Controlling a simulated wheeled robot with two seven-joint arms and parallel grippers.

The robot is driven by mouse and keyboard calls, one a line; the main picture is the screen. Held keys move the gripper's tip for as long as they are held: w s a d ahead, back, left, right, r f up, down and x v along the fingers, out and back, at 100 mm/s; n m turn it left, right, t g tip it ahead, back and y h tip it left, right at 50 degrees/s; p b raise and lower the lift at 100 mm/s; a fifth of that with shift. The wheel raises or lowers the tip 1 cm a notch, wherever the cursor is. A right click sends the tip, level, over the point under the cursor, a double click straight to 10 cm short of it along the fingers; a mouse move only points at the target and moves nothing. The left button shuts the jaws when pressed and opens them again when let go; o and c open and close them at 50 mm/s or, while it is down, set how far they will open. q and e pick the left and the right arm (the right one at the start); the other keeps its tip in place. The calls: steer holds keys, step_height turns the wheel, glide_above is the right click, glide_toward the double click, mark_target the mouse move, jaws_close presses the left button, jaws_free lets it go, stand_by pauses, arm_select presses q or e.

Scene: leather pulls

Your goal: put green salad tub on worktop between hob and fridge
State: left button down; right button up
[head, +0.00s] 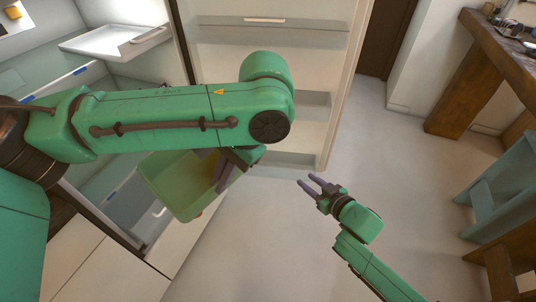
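A translucent green salad tub (172,187) hangs tilted in front of the open fridge, left of centre in the head view. My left gripper (222,178) is at the tub's right side with its dark fingers on the wall, and appears closed on it. My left forearm covers part of the tub's top. My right gripper (306,183) is empty, its two fingers apart, over the floor right of the tub. The fridge (128,190) stands open at the left. I cannot make out the hob or the worktop between it and the fridge.
The open fridge door (270,38) with its shelves stands behind the tub. A fridge shelf (115,40) sticks out at upper left. A wooden table (500,55) and a blue-green stool (500,185) are at the right. The floor (400,160) between is clear.

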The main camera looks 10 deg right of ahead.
steer(key=s+a+r+n+y, duration=0.1)
steer(key=s+a+r+y, duration=0.2)
steer(key=a+r, duration=0.35)
steer(key=s+a+r+n+y, duration=0.1)
steer(key=s+a+r+y, duration=0.15)
steer(key=r, duration=0.65)
steer(key=s+a+r+n+y, duration=0.2)
steer(key=s+a+r, duration=0.1)
steer(key=a+r, duration=0.3)
steer(key=x, duration=0.7)
steer(key=r+x, duration=0.1)
steer(key=x, duration=0.3)
steer(key=shift+w+d+r, duration=0.1)
steer(key=shift+w+d, duration=0.2)
steer(key=shift+w, duration=0.1)
steer(key=shift+c, duration=0.3)
jaws_close()
